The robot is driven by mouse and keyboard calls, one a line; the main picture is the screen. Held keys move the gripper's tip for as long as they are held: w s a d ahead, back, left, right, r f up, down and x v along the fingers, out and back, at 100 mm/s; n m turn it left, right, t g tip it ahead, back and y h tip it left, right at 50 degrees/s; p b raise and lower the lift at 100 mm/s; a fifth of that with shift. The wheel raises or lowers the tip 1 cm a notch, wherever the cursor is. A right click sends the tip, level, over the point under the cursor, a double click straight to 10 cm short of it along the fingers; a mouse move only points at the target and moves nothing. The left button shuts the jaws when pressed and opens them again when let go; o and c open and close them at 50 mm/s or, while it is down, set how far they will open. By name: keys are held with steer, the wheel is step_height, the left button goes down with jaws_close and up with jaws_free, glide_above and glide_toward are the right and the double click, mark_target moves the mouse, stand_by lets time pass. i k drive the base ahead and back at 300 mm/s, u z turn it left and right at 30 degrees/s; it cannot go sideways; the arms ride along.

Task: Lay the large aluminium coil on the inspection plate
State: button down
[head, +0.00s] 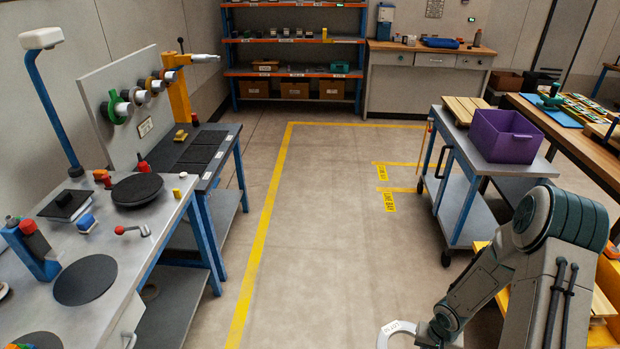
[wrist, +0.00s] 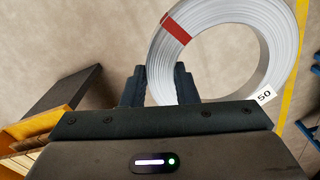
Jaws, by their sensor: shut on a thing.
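A large silver-grey coil (wrist: 165,60) with a red band and a white label reading 50 fills the upper right of the wrist view. My gripper (wrist: 158,88) is shut on the lower left part of its ring, with one finger on each side. The coil shows partly at the bottom edge of the head view (head: 398,327), held over the floor. A flat dark round disc (head: 86,280) lies on the left bench, and a thicker black round plate (head: 137,190) stands behind it. I cannot tell which is the inspection plate.
The left bench (head: 125,250) also holds a red-handled lever (head: 132,231), a blue stand (head: 35,250) and small blocks. A cart (head: 480,190) with a purple crate (head: 505,135) stands at the right. The floor between, with yellow lines, is clear.

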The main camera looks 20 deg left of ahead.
mark_target(138, 186)
steer(key=u, duration=0.25)
steer(key=i, duration=1.25)
steer(key=u, duration=1.25)
steer(key=i, duration=0.65)
steer(key=u, duration=0.7)
